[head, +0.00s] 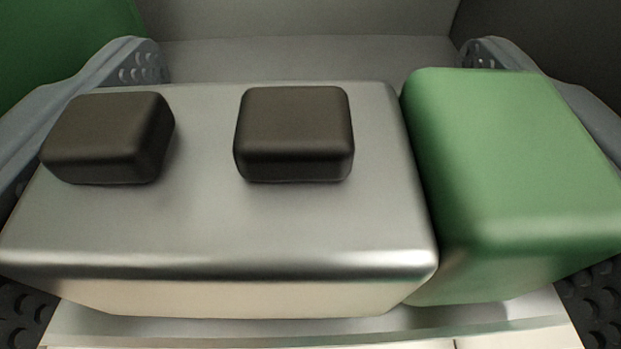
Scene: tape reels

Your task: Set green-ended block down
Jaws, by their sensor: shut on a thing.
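The green-ended block fills most of the head view. It has a silver-grey body (205,225) with two black rounded knobs (294,134) on top and a green end (520,165) on the right. My gripper (312,60) is shut on the block, with one grey finger along its left end and the other along the green end at the right. The block hides parts of both fingers. The block's underside is hidden, so I cannot tell whether it touches a surface below.
A grey surface (310,62) lies behind the block. A green surface (60,40) is at the upper left and a dark one (545,30) at the upper right. A pale strip (300,334) shows below the block's near edge.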

